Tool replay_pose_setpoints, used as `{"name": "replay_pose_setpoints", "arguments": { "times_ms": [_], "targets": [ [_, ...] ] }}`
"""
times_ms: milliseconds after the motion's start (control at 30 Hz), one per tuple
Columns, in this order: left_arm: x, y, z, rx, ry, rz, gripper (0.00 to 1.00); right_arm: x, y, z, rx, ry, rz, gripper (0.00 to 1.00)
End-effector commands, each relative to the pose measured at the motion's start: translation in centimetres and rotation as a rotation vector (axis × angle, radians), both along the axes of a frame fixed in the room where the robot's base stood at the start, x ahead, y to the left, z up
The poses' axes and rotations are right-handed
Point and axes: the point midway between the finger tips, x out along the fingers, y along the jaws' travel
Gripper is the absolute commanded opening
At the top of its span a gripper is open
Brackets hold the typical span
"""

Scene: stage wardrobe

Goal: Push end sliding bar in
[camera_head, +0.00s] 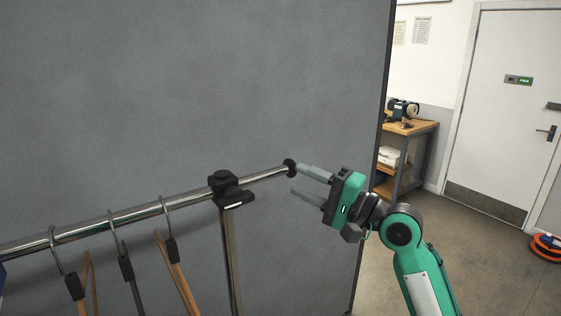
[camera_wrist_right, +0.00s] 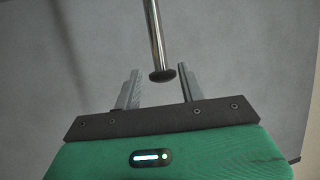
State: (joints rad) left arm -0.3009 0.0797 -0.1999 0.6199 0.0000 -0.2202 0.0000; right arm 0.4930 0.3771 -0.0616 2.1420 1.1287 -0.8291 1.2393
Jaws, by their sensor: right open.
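The end sliding bar (camera_head: 265,176) is a chrome tube sticking out to the right of a black clamp (camera_head: 226,184) on the clothes rail. A black end cap (camera_head: 290,168) closes its right tip. My right gripper (camera_head: 298,179) is open, with its fingertips close to the cap. In the right wrist view the bar (camera_wrist_right: 156,35) comes down from the top, and its cap (camera_wrist_right: 161,75) lies between the open fingers (camera_wrist_right: 158,85). I cannot tell whether a finger touches the cap. My left gripper is not in view.
Several hangers (camera_head: 177,270) hang from the rail (camera_head: 130,215) at the left. An upright post (camera_head: 232,262) stands below the clamp. A large grey panel (camera_head: 200,80) stands behind the rail. A wooden workbench (camera_head: 412,127) and a white door (camera_head: 505,120) are at the right.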

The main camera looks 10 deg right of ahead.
Motion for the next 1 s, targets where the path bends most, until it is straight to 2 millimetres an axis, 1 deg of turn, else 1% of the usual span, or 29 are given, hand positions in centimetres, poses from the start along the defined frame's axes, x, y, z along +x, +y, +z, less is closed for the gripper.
{"name": "replay_pose_setpoints", "arguments": {
  "times_ms": [33,100,300,467,733,767,800,867,933,967,1000],
  "targets": [
    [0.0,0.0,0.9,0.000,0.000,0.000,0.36,0.7,0.8,0.7,0.002,0.001,0.003,0.41],
    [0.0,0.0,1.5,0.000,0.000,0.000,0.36,1.7,1.7,0.9,0.002,0.001,0.001,0.41],
    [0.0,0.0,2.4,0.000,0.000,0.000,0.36,3.6,3.7,1.2,0.001,0.001,0.000,0.41],
    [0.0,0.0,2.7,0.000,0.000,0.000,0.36,4.2,4.3,1.1,-0.001,0.001,0.000,0.41],
    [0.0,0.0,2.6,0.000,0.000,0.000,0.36,4.3,4.4,1.1,-0.001,0.000,0.000,0.41],
    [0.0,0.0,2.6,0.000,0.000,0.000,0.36,4.3,4.4,1.1,-0.001,0.000,0.000,0.37],
    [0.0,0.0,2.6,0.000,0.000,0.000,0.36,4.3,4.4,1.1,-0.001,0.000,0.000,0.29],
    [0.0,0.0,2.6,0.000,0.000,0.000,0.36,4.3,4.4,1.1,-0.001,0.000,0.000,0.17],
    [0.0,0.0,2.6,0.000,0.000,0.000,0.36,4.3,4.4,1.1,-0.001,0.000,0.000,0.03],
    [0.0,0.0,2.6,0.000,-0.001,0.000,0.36,4.3,4.4,1.1,-0.001,0.000,0.000,0.00],
    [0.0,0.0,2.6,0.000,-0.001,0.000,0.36,4.3,4.4,1.1,-0.001,0.000,0.000,0.00]
  ]
}}
